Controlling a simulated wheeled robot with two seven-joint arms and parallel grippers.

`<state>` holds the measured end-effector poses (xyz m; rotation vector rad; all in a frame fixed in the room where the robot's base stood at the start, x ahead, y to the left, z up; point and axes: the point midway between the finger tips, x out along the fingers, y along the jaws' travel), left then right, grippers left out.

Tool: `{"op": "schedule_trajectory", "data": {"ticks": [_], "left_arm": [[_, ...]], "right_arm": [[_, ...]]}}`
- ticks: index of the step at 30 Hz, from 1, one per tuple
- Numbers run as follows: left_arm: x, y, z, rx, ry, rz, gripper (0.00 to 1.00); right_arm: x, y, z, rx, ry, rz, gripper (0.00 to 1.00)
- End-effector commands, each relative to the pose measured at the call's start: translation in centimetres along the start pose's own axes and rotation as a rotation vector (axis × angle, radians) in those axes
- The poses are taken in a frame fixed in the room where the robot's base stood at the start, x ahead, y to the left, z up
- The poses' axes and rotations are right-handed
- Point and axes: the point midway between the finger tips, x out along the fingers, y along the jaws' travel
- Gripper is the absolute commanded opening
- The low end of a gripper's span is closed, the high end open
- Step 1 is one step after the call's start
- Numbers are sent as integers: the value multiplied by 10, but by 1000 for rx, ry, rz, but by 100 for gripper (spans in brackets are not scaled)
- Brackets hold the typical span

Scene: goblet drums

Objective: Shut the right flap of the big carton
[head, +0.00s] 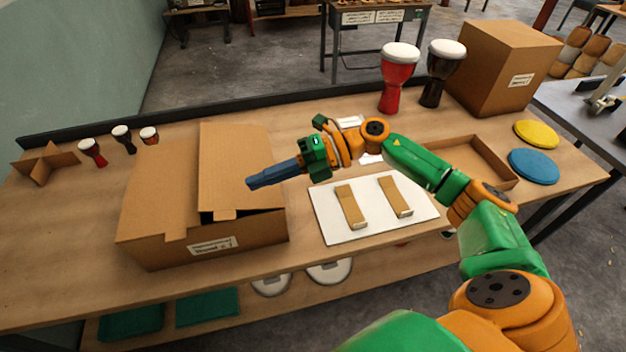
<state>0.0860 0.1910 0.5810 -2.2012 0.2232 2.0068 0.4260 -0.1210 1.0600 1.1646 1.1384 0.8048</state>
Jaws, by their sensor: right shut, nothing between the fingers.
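The big carton (200,244) is a brown cardboard box with a white label, on the left half of the workbench. Its left flap (160,195) lies flat over the top. Its right flap (232,150) leans over the opening, with a dark gap under its front edge, so it is not flush. My right gripper (250,184) is shut and empty, its blue fingers pointing left at the right part of this flap. I cannot tell whether the fingertips touch it. My left gripper is not in view.
A white board (372,222) with two tan pieces lies right of the carton. Behind are a shallow cardboard tray (500,178), a red drum (397,80), a dark drum (441,75) and a closed carton (500,70). Small drums (122,138) and a cardboard divider (46,163) stand at left.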

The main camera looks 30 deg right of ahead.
Motion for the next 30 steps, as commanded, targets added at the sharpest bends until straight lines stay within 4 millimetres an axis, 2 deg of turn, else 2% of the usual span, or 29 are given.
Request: {"op": "schedule_trajectory", "data": {"ticks": [18,27,30], "left_arm": [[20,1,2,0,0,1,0],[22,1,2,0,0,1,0],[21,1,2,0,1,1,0]], "right_arm": [[68,-23,0,-1,1,4,0],[93,-42,0,0,0,2,0],[98,-48,0,-5,1,-74,0]]}}
